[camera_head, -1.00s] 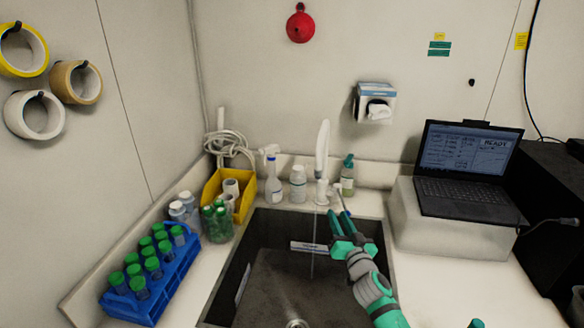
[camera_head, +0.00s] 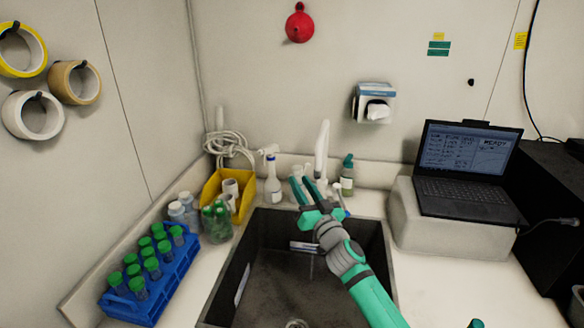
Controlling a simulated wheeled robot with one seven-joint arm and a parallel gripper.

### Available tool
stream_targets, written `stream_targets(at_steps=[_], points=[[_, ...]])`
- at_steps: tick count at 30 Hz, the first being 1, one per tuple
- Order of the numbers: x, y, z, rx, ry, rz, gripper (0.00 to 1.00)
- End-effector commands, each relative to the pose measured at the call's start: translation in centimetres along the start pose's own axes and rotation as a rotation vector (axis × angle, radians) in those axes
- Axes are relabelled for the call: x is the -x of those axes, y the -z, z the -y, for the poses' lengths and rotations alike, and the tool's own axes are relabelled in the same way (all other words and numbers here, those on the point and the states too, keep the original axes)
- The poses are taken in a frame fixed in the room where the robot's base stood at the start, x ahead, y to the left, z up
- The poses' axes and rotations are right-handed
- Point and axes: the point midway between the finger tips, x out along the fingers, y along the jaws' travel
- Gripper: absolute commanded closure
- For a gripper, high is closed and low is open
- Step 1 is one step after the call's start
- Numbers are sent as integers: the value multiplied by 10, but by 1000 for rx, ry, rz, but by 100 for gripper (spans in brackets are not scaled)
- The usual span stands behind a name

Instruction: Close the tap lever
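The white tap (camera_head: 322,150) stands upright at the back edge of the dark sink. A small pale lever piece (camera_head: 337,188) shows at the right of its base, partly covered by my gripper. My gripper (camera_head: 300,180) is in front of the tap's base, its two green fingers pointing up and to the left. A gap shows between the fingers, and I see nothing held. The fingers hide the lower tap and part of a white bottle behind. A faint thin water stream shows below my gripper over the sink (camera_head: 252,252).
A spray bottle (camera_head: 273,178) and a green-capped bottle (camera_head: 347,176) stand on either side of the tap. A yellow bin (camera_head: 243,203) and a blue tube rack (camera_head: 160,285) stand left of the sink. A laptop (camera_head: 468,165) sits on a pale block at right.

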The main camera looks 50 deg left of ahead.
Motion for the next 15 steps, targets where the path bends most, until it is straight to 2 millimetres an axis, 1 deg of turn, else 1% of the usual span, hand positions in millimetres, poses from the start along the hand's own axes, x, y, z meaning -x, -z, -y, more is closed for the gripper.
stream_targets(at_steps=[4,9,15], points=[[-11,18,16,22,30,-29,72],[-17,37,29,46,55,-59,72],[-21,49,38,61,71,-80,72]])
